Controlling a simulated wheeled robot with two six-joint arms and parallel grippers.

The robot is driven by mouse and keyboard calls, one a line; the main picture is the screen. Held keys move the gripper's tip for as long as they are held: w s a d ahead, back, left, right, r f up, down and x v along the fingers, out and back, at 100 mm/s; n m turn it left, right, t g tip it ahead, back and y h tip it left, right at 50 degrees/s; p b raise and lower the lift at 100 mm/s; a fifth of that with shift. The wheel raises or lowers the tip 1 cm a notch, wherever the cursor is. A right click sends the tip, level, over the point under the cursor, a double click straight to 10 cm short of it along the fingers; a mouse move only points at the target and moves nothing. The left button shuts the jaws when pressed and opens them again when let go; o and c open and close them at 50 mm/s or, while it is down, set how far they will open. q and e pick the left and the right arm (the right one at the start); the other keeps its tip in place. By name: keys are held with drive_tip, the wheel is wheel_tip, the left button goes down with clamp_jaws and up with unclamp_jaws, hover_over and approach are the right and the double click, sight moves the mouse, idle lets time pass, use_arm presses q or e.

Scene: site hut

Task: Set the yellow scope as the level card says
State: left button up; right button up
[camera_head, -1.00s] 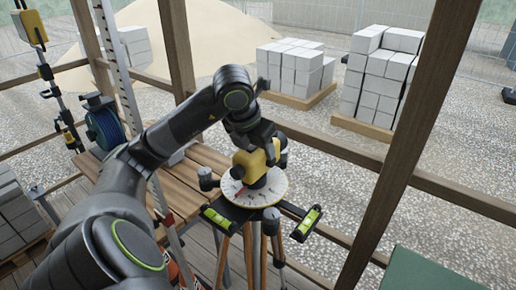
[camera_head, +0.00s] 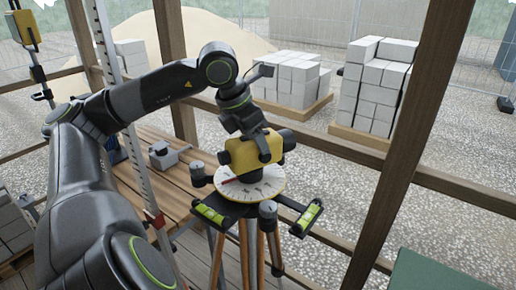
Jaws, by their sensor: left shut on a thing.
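The yellow scope (camera_head: 240,156) sits on a round white dial (camera_head: 268,187) with dark markings and a red mark on its left side. The dial is on top of a tripod (camera_head: 245,250) with wooden legs. Two bright green level vials, a left one (camera_head: 210,213) and a right one (camera_head: 309,216), are on the tripod's arms; their bubbles are too small to read. My left gripper (camera_head: 262,140) reaches down from above and is shut on the scope, hiding part of its top. I see no readable level card. My right gripper is out of view.
A slatted wooden bench (camera_head: 180,205) stands behind left of the tripod, with a grey block (camera_head: 170,157) on it. A tall measuring staff (camera_head: 130,150) stands left. Timber posts and rails (camera_head: 395,140) frame the back and right. A dark green surface (camera_head: 425,273) is at bottom right.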

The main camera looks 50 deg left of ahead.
use_arm(q)
drive_tip(key=m+h+b, duration=0.1)
drive_tip(key=m, duration=0.1)
drive_tip(key=shift+d+m, duration=0.15)
drive_tip(key=shift+m, duration=0.25)
drive_tip(key=shift+s+d+m+g+h, duration=0.15)
drive_tip(key=shift+m+g+h, duration=0.2)
drive_tip(key=shift+m, duration=0.7)
drive_tip(key=shift+s+d+m+g+h, duration=0.1)
drive_tip(key=shift+m+g+h, duration=0.25)
drive_tip(key=shift+m, duration=0.7)
drive_tip(key=o, duration=1.4)
drive_tip(key=shift+r, duration=0.1)
